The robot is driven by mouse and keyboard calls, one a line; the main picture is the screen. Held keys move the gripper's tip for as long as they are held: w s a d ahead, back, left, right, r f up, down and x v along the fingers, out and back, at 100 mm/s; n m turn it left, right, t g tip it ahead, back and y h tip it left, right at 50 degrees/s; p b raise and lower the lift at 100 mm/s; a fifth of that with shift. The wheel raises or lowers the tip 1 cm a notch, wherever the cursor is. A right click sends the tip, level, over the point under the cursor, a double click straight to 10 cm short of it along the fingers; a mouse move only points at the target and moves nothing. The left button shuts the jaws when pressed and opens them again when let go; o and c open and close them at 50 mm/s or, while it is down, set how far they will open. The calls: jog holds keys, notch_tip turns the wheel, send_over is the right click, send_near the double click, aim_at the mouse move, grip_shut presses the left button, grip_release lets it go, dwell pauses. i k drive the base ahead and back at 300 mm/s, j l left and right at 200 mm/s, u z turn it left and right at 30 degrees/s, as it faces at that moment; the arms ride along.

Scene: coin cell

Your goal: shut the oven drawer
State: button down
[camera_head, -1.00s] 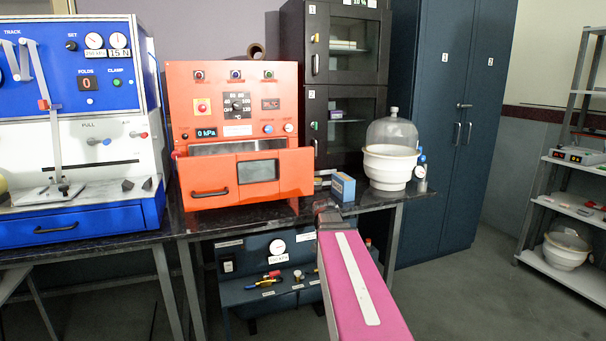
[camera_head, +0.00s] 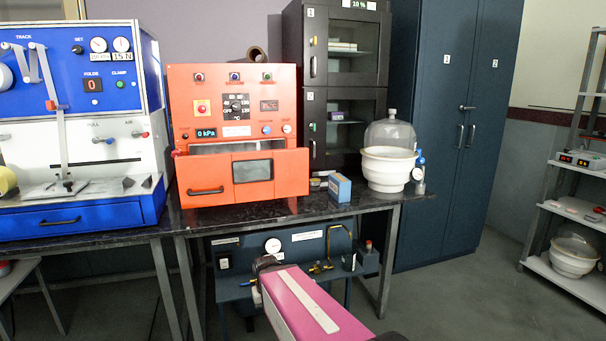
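The orange oven (camera_head: 236,92) stands on the dark bench, with knobs, buttons and a 0 kPa display on its front panel. Its drawer (camera_head: 284,177) is pulled out toward me, with a dark handle at left and a small window in its front. A gap shows above the drawer's front edge. My pink arm link reaches up from the bottom of the view and ends in front of the bench, below and right of the drawer. My gripper's fingers cannot be made out, so its opening is hidden. Nothing of my arm visibly touches the drawer.
A small blue box (camera_head: 340,188) and a white vessel with a glass dome (camera_head: 388,169) stand right of the oven. A blue-and-white machine (camera_head: 82,115) stands at left. Pump equipment (camera_head: 235,287) sits below the bench (camera_head: 300,211). Open floor lies at right.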

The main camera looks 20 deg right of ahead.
aim_at(203, 180)
jog(key=j+z, duration=0.1)
jog(key=j, duration=0.55)
jog(key=k+j+z, duration=0.1)
jog(key=j, duration=0.55)
